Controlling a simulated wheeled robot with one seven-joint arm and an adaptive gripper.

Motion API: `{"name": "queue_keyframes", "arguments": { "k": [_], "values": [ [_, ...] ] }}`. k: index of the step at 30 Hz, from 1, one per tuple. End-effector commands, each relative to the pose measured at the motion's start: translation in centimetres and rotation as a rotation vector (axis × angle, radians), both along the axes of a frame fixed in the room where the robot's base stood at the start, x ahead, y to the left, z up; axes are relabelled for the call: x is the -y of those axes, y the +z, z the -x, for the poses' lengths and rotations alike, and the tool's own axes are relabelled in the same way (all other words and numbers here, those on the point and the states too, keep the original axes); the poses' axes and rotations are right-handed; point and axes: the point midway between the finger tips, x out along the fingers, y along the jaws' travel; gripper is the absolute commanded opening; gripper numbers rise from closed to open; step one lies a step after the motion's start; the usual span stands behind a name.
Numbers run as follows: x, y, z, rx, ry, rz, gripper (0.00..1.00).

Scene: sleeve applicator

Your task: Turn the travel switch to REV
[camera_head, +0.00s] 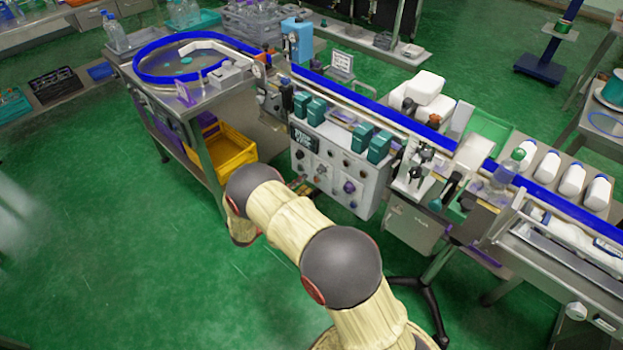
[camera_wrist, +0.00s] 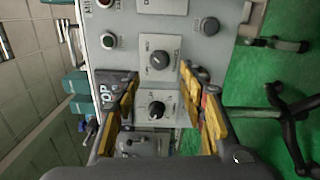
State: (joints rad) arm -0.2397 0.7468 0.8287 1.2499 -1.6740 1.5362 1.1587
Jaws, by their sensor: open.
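The grey control panel (camera_head: 338,173) faces me in the head view, below a row of teal boxes. In the wrist view it appears turned sideways, with an upper black rotary knob (camera_wrist: 160,60) and a lower black rotary knob (camera_wrist: 157,109), each on a pale plate. The plate lettering is too small to read, so I cannot tell which is the travel switch or where it points. My gripper (camera_wrist: 160,76) is open, with yellow-and-black fingers on either side of the knobs. It looks empty, and contact with the panel cannot be told.
A dark plate with large white letters (camera_wrist: 108,93) and a round button (camera_wrist: 108,41) are near the fingers. A yellow crate (camera_head: 220,150) stands under the table to the left. The conveyor (camera_head: 400,118) runs behind the panel. Green floor is open at front left.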

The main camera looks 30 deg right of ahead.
Motion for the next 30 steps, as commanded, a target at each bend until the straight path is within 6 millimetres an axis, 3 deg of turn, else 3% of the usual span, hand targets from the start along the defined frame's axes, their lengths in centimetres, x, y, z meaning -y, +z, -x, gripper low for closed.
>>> {"name": "queue_keyframes", "arguments": {
  "k": [3, 9, 30],
  "values": [
    [-2.0, 0.0, 0.7, 0.0, 0.002, 0.001, 0.42],
    [-3.8, 0.0, 1.4, 0.0, 0.001, 0.001, 0.42],
    [-4.1, -0.1, 1.5, -0.038, 0.001, 0.01, 0.42]
  ]
}}
